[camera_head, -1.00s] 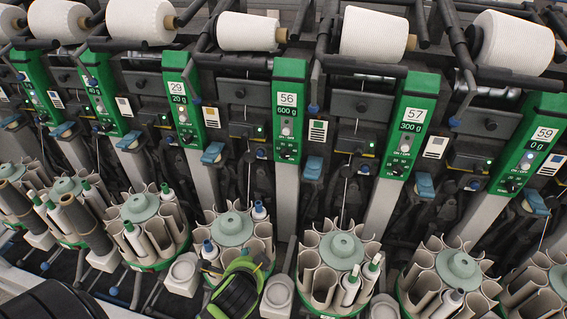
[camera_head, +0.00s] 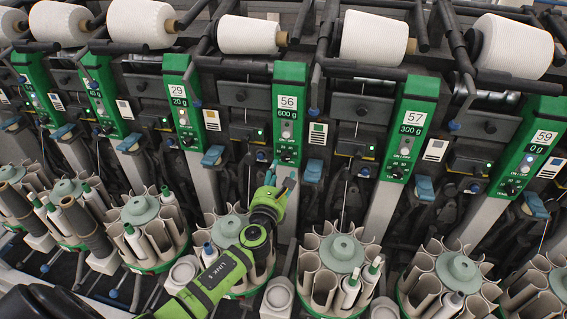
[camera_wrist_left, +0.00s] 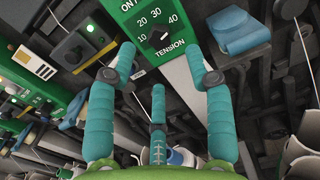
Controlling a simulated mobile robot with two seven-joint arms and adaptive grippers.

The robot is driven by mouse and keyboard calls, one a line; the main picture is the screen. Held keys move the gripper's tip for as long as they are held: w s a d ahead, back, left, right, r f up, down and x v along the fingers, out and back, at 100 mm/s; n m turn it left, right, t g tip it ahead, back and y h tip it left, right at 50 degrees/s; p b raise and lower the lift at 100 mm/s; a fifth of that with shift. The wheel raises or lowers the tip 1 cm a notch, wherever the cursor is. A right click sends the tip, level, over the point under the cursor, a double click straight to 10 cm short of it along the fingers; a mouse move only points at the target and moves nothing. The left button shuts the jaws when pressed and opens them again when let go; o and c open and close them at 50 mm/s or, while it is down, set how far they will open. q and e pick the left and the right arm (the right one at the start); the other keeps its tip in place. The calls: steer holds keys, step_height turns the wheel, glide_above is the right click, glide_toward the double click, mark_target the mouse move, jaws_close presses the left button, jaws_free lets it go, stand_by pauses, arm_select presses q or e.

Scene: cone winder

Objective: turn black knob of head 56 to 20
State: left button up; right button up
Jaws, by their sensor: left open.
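Head 56 has a green panel (camera_head: 290,75) labelled 56 and 600 g. Its black knob (camera_head: 286,155) sits low on the panel. In the left wrist view the black knob (camera_wrist_left: 158,37) is on a green panel between the numbers 10, 20, 30, 40 and the word TENSION. I cannot tell surely which number it points at. My left gripper (camera_head: 280,180), with teal fingers, is just below the panel of head 56. In the left wrist view the left gripper (camera_wrist_left: 160,77) is open and empty. Its fingertips spread either side below the knob, apart from it.
Neighbouring heads 29 (camera_head: 180,100) and 57 (camera_head: 411,120) have similar green panels. White yarn cones (camera_head: 246,34) lie along the top. Round bobbin magazines (camera_head: 341,255) stand below. A blue lever part (camera_wrist_left: 238,31) is right of the knob in the wrist view.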

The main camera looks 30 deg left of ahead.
mark_target(285, 159)
arm_select(q)
steer(key=x, duration=0.5)
steer(key=shift+w+a, duration=0.1)
steer(key=shift+w, duration=0.3)
steer(key=shift+c, duration=0.4)
jaws_close()
